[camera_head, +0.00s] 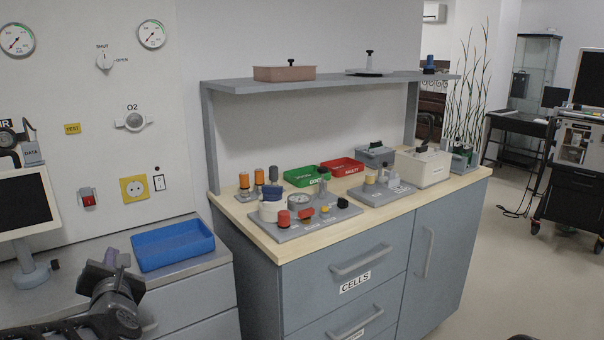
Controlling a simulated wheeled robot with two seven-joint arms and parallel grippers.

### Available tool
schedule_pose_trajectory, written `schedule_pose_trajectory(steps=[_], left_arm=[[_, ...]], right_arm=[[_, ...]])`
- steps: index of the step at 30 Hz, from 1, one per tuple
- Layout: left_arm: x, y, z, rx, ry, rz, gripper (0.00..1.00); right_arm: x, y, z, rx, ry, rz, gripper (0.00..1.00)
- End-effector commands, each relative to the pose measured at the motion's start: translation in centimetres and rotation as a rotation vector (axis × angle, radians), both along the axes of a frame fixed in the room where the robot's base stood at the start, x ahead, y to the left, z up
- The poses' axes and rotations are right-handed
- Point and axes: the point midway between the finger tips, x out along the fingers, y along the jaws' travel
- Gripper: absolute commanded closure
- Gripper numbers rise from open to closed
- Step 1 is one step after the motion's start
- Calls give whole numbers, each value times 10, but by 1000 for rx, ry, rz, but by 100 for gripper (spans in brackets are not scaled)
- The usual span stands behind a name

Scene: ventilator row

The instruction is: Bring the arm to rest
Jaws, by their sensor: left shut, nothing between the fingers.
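My left arm comes in at the lower left, and its dark gripper (115,262) points up over the grey bench on the left. The gripper is shut and empty. It is just left of the blue tray (174,244) and appears apart from it, though the gap is hard to judge. My right gripper does not show.
The grey side bench (215,262) holds the empty blue tray and a screen on a stand (24,205). The wooden-topped cabinet (262,243) to the right carries a device panel (322,220), a green tray (302,177) and a red tray (341,168). Open floor lies right.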

Motion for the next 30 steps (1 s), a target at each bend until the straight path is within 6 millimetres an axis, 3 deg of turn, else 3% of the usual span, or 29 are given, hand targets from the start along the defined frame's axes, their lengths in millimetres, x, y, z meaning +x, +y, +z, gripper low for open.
schedule_pose_trajectory(steps=[5,10,14,17,21,24,30], left_arm=[[4,-16,-67,315,315,-142,100],[-5,-73,-190,738,691,-497,100],[-34,-130,-279,1018,855,-824,100],[-69,-176,-340,1203,910,-1086,100],[-135,-236,-411,1401,906,-1447,100],[-182,-268,-446,1479,872,-1656,100],[-265,-308,-491,1491,830,-1946,100]], right_arm=[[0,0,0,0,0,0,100],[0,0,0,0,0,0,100],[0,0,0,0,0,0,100],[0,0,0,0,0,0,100],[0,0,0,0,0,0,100],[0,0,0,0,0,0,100],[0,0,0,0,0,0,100]])
